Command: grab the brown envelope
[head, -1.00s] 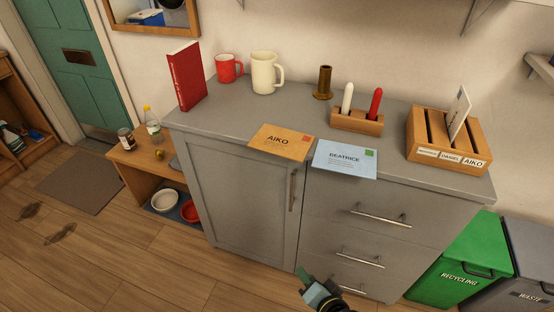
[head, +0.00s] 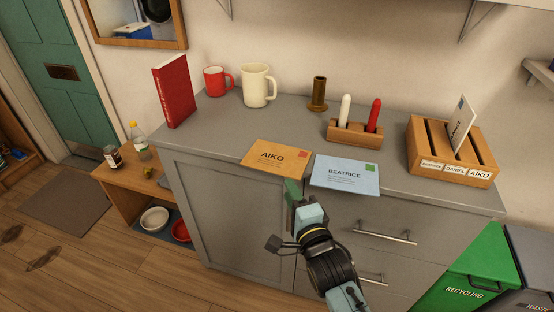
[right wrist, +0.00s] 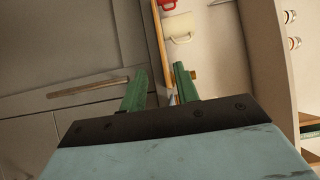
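The brown envelope (head: 273,158), marked AIKO, lies flat on the grey cabinet top with its front edge over the cabinet's front edge. A light blue envelope (head: 345,174), marked BEATRICE, lies just to its right. My right gripper (head: 291,188) is at the cabinet front, just below the brown envelope's front right corner. In the right wrist view its green fingers (right wrist: 161,86) are apart. The brown envelope shows there edge-on as a thin strip (right wrist: 159,45), roughly in line with the gap; I cannot tell whether it touches a finger. My left gripper is out of view.
A wooden letter rack (head: 450,152) with a white letter stands at the right. A red book (head: 174,91), a red mug (head: 214,81), a cream mug (head: 256,86) and a holder (head: 354,132) stand behind the envelopes. A drawer handle (head: 386,237) sticks out at lower right.

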